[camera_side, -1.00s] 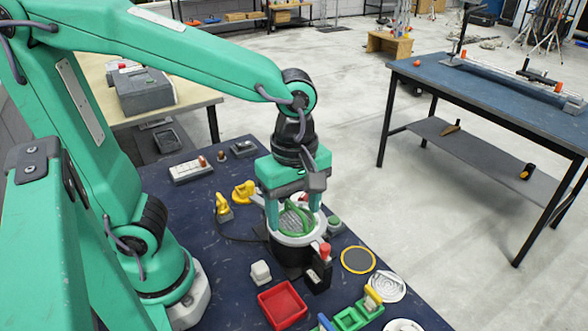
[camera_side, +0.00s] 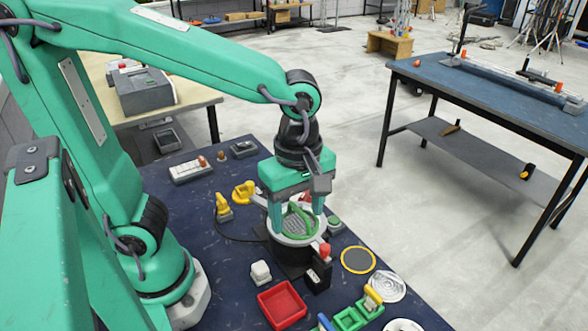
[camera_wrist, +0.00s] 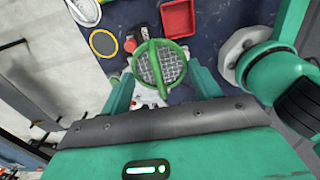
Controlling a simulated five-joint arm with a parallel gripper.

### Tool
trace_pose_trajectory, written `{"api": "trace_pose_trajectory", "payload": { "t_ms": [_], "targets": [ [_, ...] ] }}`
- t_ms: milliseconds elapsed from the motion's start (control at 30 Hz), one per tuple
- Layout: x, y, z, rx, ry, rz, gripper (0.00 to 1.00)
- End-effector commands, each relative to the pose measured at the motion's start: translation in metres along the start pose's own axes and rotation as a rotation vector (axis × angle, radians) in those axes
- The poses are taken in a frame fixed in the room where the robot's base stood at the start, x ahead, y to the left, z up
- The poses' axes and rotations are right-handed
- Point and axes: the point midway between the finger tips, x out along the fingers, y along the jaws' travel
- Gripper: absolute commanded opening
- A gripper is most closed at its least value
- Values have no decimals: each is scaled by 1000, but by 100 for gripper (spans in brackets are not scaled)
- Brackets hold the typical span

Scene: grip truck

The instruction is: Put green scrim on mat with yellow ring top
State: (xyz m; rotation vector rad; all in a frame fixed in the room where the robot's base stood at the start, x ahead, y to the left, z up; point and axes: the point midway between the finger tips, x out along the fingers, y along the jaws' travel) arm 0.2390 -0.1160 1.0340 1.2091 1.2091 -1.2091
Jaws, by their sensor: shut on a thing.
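The green scrim (camera_side: 299,219) is a round mesh disc with a green rim and a raised green bar across it. It sits within a white-rimmed round holder (camera_side: 283,240) on a dark base. My gripper (camera_side: 297,215) points down over the holder, its fingers on both sides of the scrim. In the wrist view the scrim (camera_wrist: 160,66) lies between the fingertips, which are shut on it. I cannot tell if it still touches the holder. The dark mat with the yellow ring (camera_side: 358,260) lies flat and empty to the right; it also shows in the wrist view (camera_wrist: 104,42).
A red tray (camera_side: 282,304) and a white block (camera_side: 260,273) lie in front of the holder. A red-topped black device (camera_side: 319,270) stands close beside it. A white coiled disc (camera_side: 388,286) and green bins (camera_side: 354,314) lie near the mat. Yellow clamps (camera_side: 243,192) are behind.

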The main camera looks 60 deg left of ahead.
Motion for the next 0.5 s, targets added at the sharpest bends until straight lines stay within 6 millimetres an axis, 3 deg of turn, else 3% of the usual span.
{"api": "trace_pose_trajectory", "payload": {
  "t_ms": [500],
  "targets": [
    [42,46,46,2,2,-4,39]
  ]
}}
